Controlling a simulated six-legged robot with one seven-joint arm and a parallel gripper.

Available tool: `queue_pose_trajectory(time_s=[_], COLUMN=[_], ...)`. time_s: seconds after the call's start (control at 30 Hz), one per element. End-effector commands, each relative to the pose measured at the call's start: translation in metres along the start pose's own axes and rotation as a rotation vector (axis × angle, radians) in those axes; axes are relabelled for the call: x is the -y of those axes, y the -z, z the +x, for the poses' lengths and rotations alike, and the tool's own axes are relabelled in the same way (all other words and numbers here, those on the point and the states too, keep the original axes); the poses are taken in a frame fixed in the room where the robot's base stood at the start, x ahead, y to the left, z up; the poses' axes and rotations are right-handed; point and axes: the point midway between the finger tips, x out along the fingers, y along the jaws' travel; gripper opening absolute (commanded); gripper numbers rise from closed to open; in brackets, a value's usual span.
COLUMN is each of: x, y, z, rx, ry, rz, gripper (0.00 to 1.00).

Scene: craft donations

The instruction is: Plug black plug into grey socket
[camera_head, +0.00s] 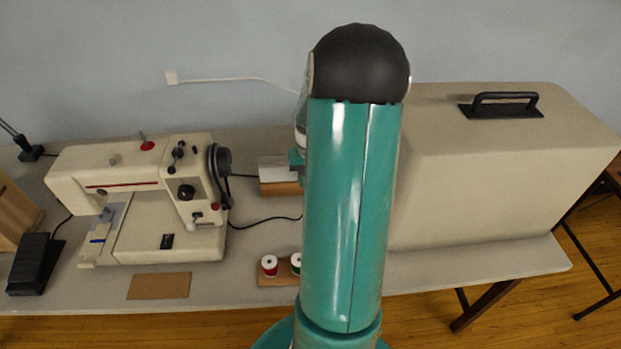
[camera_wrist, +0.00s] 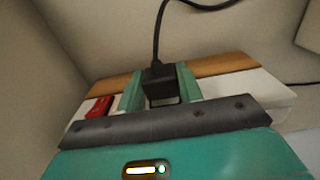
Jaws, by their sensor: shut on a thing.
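The black plug (camera_wrist: 160,85) sits between the two teal fingers of my gripper (camera_wrist: 158,78) in the wrist view. My gripper is shut on it, and its black cord rises from the plug's far end. The grey socket (camera_wrist: 232,86) is a pale block on a wooden board, with a red switch (camera_wrist: 98,106) at its left, below and behind the fingers. Whether the plug touches or enters the socket is hidden. In the head view the socket (camera_head: 274,166) shows left of my arm, which hides the plug and most of my gripper.
A cream sewing machine (camera_head: 150,200) stands at left, with a black pedal (camera_head: 36,262) beside it. A large beige case (camera_head: 480,175) stands close right of my arm. Thread spools (camera_head: 269,265) and a brown card (camera_head: 159,286) lie near the table's front edge. A black cord crosses the table.

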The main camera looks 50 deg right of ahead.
Motion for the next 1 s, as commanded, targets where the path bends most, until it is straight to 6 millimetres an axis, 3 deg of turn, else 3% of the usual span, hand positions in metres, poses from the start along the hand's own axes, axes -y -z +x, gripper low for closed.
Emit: queue_pose_trajectory(time_s=[0.83, 0.87, 0.97, 1.0], x=[-0.001, -0.001, -0.001, -0.001], y=[0.012, 0.012, 0.012, 0.012], z=[0.000, 0.000, 0.000, 0.000], rx=[0.000, 0.000, 0.000, 0.000], ry=[0.000, 0.000, 0.000, 0.000], rz=[0.001, 0.001, 0.001, 0.001], gripper=[0.18, 0.40, 0.59, 0.61])
